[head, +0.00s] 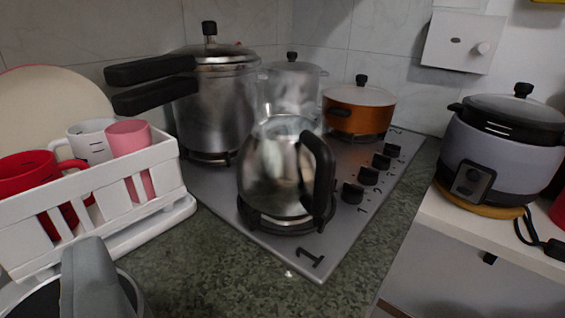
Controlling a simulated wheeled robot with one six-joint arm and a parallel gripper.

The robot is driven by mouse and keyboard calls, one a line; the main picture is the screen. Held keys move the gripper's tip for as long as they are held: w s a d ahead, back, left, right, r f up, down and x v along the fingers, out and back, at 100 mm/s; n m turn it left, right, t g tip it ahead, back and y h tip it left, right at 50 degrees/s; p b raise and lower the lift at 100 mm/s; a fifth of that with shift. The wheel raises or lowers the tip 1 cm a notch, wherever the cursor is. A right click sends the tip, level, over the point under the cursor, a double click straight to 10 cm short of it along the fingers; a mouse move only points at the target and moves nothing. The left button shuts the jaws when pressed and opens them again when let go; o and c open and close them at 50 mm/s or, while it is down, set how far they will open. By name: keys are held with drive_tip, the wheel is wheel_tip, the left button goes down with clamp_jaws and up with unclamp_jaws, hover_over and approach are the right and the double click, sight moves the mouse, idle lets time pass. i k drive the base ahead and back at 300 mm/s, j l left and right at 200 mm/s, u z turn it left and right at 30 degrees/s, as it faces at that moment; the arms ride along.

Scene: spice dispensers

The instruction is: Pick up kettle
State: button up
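The kettle (268,175) is shiny silver metal with a black handle (318,178) on its right side. It stands upright on the front burner of the grey stove (220,198), a little below the middle of the head view. Its lower edge sits on the dark burner ring (286,222). The handle is unobstructed and faces right and toward me. No part of my gripper can be made out for sure, and nothing touches the kettle.
A pressure cooker (218,115), a silver pot (292,88) and an orange pot (357,117) stand behind the kettle. A white rack (95,205) holds cups at left. A grey-handled round object (90,285) is at bottom left. A rice cooker (505,155) stands right.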

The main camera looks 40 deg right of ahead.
sight(295, 178)
drive_tip(key=k+l, duration=0.2)
drive_tip(key=k+l+z, duration=0.1)
drive_tip(key=l, duration=0.35)
drive_tip(key=k+l, duration=0.2)
drive_tip(key=l, duration=0.15)
